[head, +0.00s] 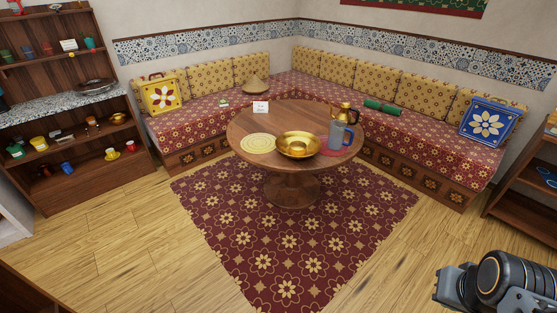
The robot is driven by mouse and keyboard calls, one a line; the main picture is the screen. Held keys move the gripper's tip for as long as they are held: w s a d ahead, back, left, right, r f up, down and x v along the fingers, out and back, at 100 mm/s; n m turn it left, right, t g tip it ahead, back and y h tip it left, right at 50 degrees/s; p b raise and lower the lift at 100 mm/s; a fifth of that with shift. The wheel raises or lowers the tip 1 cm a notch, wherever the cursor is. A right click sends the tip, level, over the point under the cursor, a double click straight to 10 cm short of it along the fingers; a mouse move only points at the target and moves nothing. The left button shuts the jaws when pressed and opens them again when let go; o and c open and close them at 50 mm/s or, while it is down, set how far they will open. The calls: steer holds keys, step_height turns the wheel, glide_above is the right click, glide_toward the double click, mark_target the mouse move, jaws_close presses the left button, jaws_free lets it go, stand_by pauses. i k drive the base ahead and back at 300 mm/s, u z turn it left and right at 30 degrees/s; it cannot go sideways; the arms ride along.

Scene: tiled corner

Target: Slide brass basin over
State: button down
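The brass basin (298,145) is a wide, shallow golden bowl with a broad rim. It sits upright near the front edge of the round wooden table (249,118). A pale yellow round mat (258,144) lies to its left. A blue-grey mug (337,136) stands close to its right on a red mat (336,151). Part of my arm shows at the lower right, well away from the table. My gripper's fingertips are not in view, and nothing of mine touches the basin.
A brass pot (346,112) and a white card (260,107) also stand on the table. A patterned corner bench (420,134) wraps behind it. Wooden shelves (85,160) with small wares line the left. The patterned rug (290,240) in front is clear.

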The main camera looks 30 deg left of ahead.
mark_target(294, 145)
steer(key=u, duration=2.1)
steer(key=i, duration=3.5)
steer(key=z, duration=2.8)
